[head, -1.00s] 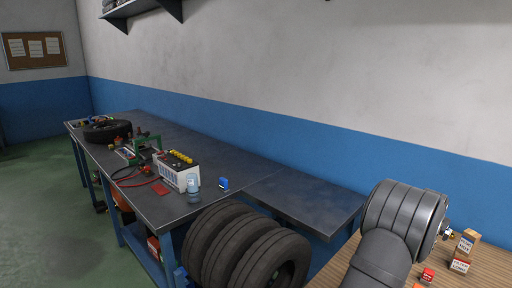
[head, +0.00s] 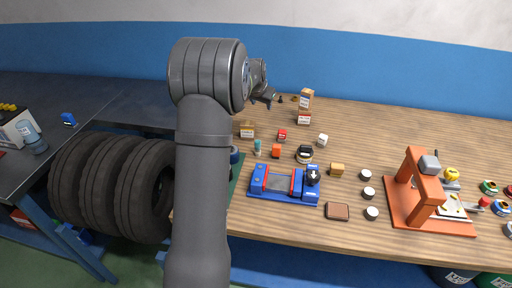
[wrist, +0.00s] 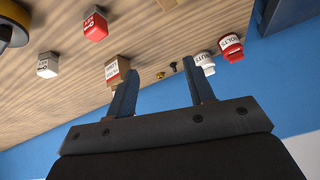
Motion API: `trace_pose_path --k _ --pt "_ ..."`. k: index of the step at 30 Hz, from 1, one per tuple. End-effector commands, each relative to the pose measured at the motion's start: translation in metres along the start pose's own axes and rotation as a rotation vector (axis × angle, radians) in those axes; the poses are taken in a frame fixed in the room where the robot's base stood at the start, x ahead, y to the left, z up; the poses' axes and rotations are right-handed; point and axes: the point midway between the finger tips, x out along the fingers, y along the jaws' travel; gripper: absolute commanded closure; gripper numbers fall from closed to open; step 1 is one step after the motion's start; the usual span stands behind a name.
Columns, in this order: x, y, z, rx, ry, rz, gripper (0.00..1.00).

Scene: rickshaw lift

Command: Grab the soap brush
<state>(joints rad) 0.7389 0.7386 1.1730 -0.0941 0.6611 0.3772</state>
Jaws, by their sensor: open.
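I cannot pick out a soap brush for certain in either view. In the head view, a small teal item (head: 257,147) stands on the wooden bench (head: 400,130), and a small blue item (head: 69,119) lies on the dark bench at the left; both are too small to identify. My gripper (wrist: 160,82) is open and empty in the wrist view, with small boxes and fittings beyond its fingers. In the head view my gripper (head: 268,97) is above the back of the wooden bench, with my arm hiding part of the bench's left end.
A blue vise-like device (head: 285,183), an orange press (head: 424,190), a brown square block (head: 337,211) and several small boxes and tins crowd the wooden bench. Tyres (head: 85,180) stand at the left, beside the dark bench (head: 110,103). A blue-and-white wall is behind.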

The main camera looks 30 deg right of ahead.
Motion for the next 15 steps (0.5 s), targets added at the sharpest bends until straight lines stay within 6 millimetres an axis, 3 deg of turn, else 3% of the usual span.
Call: trace_pose_path --k 1,6,12,15 --pt "-0.019 -0.006 0.021 0.030 -0.031 0.028 0.51" --pt "-0.066 -0.003 0.084 0.155 -0.105 0.155 0.51" --pt "-0.095 0.006 0.121 0.241 -0.121 0.252 0.51" --pt "-0.093 0.010 0.127 0.254 -0.122 0.268 0.51"
